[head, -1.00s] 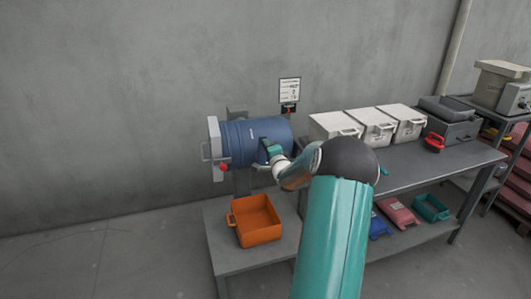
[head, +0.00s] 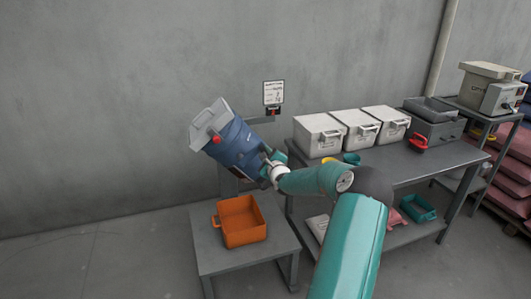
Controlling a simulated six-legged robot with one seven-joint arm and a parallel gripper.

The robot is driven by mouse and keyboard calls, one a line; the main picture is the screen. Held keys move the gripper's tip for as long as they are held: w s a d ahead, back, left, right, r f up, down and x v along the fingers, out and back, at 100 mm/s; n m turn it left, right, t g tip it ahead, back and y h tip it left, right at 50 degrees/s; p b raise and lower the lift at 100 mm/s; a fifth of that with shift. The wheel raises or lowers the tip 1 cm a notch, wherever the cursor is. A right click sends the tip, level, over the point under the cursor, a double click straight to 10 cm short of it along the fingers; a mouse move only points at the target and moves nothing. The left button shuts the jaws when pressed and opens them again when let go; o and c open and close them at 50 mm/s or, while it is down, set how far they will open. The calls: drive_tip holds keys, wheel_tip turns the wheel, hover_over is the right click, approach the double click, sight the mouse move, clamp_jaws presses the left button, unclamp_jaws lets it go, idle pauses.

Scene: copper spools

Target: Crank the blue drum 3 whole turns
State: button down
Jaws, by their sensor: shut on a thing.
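The blue drum (head: 232,146) hangs on its stand by the wall, tilted with its grey lid end (head: 210,120) up to the left and its other end down to the right. A red knob (head: 216,139) shows on the lid's near side. My gripper (head: 272,168) is at the drum's lower right end, shut on what looks like the crank handle there. The handle is mostly hidden by the gripper and the drum. My teal arm reaches in from the lower right.
An orange bin (head: 240,240) stands on a low grey table (head: 212,259) below the drum. A workbench (head: 400,160) with several white boxes (head: 320,135) and a red-handled item (head: 418,141) is to the right. A notice (head: 274,93) hangs on the wall behind.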

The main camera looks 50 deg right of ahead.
wheel_tip(320, 180, down, 9)
drive_tip(key=s+d+m, duration=0.1)
drive_tip(key=m, duration=1)
drive_tip(key=shift+d+f, duration=0.2)
drive_tip(key=shift+d, duration=0.05)
drive_tip(key=c, duration=1.2)
unclamp_jaws()
drive_tip(key=shift+o, duration=0.2)
drive_tip(key=v, duration=1.3)
drive_tip(key=shift+s+a, duration=0.25)
